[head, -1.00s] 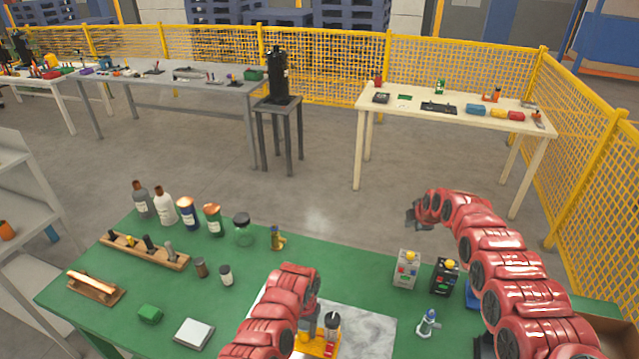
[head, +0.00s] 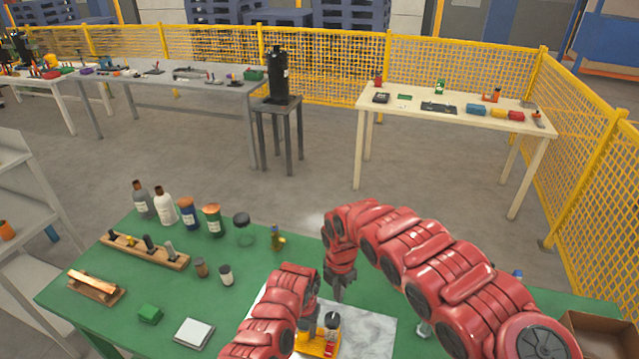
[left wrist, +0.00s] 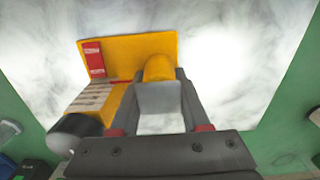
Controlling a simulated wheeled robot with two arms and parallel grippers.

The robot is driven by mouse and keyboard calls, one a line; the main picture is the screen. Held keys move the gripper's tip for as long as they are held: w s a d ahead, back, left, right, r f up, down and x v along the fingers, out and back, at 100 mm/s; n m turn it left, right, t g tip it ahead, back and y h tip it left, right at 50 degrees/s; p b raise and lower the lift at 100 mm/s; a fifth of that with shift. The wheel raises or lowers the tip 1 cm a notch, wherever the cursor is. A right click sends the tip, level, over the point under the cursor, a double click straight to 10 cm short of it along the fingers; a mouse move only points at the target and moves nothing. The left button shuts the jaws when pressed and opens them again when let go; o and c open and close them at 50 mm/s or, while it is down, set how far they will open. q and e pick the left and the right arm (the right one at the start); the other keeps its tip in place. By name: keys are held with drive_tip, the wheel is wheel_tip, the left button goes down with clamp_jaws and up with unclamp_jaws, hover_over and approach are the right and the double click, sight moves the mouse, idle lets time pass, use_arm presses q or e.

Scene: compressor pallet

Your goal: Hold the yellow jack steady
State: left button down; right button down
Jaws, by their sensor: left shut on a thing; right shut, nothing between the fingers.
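The yellow jack (head: 322,348) sits on the pale marble slab (head: 375,328) on the green table. In the left wrist view the jack (left wrist: 120,55) shows a flat yellow plate with a red label, and a black round part sits at its left. My left gripper (head: 307,330) is low at the jack. In the left wrist view this gripper (left wrist: 158,82) is shut on the jack's rounded yellow post. My right gripper (head: 338,294) is shut and empty, pointing down above the slab, behind the jack. My left arm hides part of the jack in the head view.
A small brass-coloured item (head: 277,240) and a glass jar (head: 243,232) stand behind the slab. My right arm covers the right side of the table.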

drive_tip(key=shift+f, duration=2.4)
drive_tip(key=shift+s+a, duration=0.15)
drive_tip(key=shift+s, duration=0.1)
drive_tip(key=shift+s+d, duration=0.55)
drive_tip(key=shift+d, duration=0.2)
drive_tip(key=shift+s+d, duration=0.1)
drive_tip(key=shift+s, duration=0.3)
drive_tip(key=shift+d, duration=0.1)
wheel_tip(320, 180, up, 6)
drive_tip(key=shift+w+d, duration=0.15)
drive_tip(key=shift+d, duration=0.15)
